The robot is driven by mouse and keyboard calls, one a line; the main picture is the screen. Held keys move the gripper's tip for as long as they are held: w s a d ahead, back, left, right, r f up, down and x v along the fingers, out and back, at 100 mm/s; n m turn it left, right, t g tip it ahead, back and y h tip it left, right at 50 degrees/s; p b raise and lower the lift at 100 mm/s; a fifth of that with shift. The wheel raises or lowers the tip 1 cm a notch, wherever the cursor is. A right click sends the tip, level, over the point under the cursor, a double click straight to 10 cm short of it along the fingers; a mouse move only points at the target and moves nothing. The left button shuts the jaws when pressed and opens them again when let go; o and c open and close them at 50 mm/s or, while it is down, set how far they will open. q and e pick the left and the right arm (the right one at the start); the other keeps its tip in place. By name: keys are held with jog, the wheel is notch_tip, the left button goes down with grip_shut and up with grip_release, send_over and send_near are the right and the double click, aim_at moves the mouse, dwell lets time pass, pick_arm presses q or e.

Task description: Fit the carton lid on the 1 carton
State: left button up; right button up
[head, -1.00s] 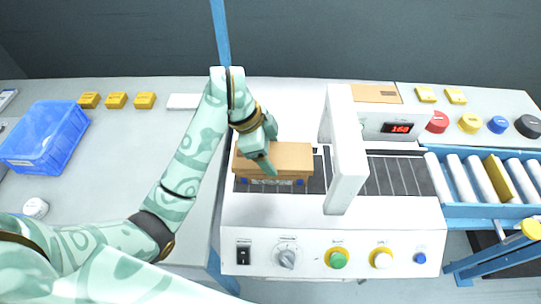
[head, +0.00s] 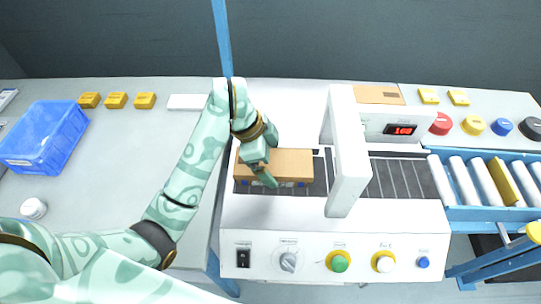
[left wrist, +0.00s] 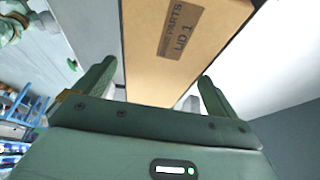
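The carton (head: 295,184) sits on the bench machine's belt, left of the white arch. Only a low strip of its front shows. The brown carton lid (head: 292,163) lies over it and looks level. It also shows in the left wrist view with a label reading "LID 1" (left wrist: 165,60). My left gripper (head: 268,160) is over the lid's left part, one finger down its front side. My right gripper is out of view.
The white arch (head: 346,150) stands just right of the lid. A roller conveyor (head: 465,180) lies farther right. A blue crate (head: 45,138) and several yellow blocks (head: 115,100) are on the left table, with free room in front.

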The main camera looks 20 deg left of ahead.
pick_arm(q)
jog(key=shift+r, duration=0.35)
jog(key=p+v, duration=0.5)
jog(key=v, duration=0.7)
jog(key=shift+r+p, duration=0.2)
jog(key=shift+p, duration=0.1)
